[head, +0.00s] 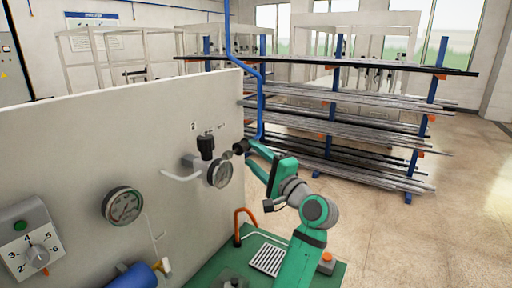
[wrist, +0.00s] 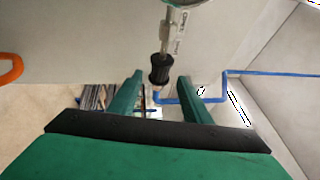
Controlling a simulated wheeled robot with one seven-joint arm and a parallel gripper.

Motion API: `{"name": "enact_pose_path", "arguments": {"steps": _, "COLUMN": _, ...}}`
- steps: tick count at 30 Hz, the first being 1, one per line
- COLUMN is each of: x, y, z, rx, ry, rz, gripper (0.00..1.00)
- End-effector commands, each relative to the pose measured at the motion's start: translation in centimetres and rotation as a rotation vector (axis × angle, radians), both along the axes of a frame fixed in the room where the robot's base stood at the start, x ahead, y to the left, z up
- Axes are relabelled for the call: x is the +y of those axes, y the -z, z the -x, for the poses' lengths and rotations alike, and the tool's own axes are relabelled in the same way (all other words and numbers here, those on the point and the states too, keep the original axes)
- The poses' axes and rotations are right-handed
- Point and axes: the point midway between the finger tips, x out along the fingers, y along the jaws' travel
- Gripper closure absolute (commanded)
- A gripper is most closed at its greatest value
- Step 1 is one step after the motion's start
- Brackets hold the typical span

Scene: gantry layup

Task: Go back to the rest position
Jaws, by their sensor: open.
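My gripper (head: 254,153) is on my green arm, just right of the dial gauge with a black knob labelled 2 on the pale panel. It also shows in the wrist view (wrist: 160,80), where its two green fingers are apart with nothing held. A black coupling (wrist: 160,69) on a metal stem shows just beyond and between the fingertips. In the head view the coupling (head: 241,147) sits beside the gauge (head: 219,173). I cannot tell whether a finger touches it.
The pale panel (head: 70,140) fills the left, with another gauge (head: 123,205) and a numbered dial (head: 38,256). A rack of metal bars (head: 330,125) stands behind. Floor (head: 430,220) is clear at right.

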Motion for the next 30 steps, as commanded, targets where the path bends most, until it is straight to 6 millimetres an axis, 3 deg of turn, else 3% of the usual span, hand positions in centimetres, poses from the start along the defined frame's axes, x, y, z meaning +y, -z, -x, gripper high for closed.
{"name": "enact_pose_path", "arguments": {"steps": 18, "x": 5.4, "y": -1.6, "z": -7.4, "rx": 0.001, "ry": -0.004, "rz": -0.001, "gripper": 0.56}}
{"name": "enact_pose_path", "arguments": {"steps": 22, "x": 6.1, "y": -1.7, "z": -8.3, "rx": 0.000, "ry": -0.003, "rz": 0.001, "gripper": 0.56}}
{"name": "enact_pose_path", "arguments": {"steps": 30, "x": 5.4, "y": -1.6, "z": -7.9, "rx": 0.001, "ry": 0.007, "rz": 0.001, "gripper": 0.56}}
